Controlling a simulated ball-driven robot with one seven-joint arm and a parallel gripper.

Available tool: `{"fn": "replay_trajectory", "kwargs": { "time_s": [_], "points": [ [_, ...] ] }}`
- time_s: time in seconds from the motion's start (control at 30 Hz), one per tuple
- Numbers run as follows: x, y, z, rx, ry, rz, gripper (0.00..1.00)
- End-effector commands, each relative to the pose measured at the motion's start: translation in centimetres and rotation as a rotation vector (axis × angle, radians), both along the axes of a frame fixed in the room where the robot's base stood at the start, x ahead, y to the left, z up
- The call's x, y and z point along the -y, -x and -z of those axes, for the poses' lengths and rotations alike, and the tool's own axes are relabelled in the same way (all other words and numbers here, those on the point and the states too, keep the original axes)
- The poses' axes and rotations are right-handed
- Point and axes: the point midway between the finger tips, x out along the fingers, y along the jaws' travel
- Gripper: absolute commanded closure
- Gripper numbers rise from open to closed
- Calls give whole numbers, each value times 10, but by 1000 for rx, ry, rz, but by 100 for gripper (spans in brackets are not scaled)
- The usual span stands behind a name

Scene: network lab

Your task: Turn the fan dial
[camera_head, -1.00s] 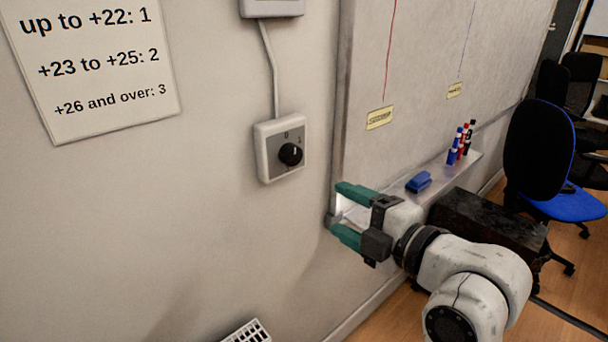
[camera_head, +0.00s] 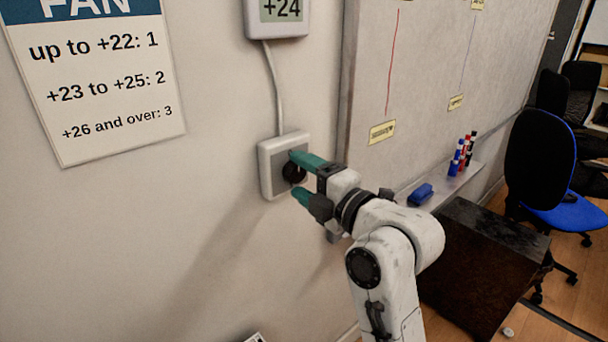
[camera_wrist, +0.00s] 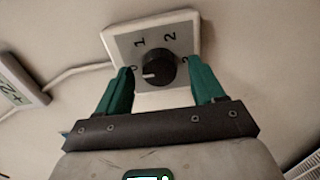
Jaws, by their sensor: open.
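The fan dial is a round black knob (camera_wrist: 158,68) on a square white-and-grey wall plate (camera_wrist: 116,46). In the wrist view the plate carries the marks 0, 1, 2 and 3, and the knob's white line points left, towards 0. The plate also shows in the head view (camera_head: 266,172). My gripper (camera_head: 296,175) is at the plate, its green fingers open on either side of the knob. I cannot tell whether they touch it. A wall sign (camera_head: 105,100) reads FAN, up to +22: 1, +23 to +25: 2, +26 and over: 3. The display (camera_head: 282,10) above the dial reads +24.
A cable (camera_head: 276,90) runs from the display to the dial plate. Right of the dial is a whiteboard (camera_head: 425,70) with a ledge holding a blue eraser (camera_head: 420,195) and several markers (camera_head: 461,156). A dark box (camera_head: 485,260) and chairs stand further right.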

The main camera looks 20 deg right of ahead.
Motion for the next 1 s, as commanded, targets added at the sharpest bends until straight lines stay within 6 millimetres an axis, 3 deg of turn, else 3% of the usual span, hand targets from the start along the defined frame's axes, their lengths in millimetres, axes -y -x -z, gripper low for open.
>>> {"fn": "replay_trajectory", "kwargs": {
  "time_s": [0.3,0.9,1.0],
  "points": [
    [-1,-3,0,1,0,1,32],
    [0,-2,0,-1,0,1,88],
    [0,-2,1,-2,-2,1,88]
  ]
}}
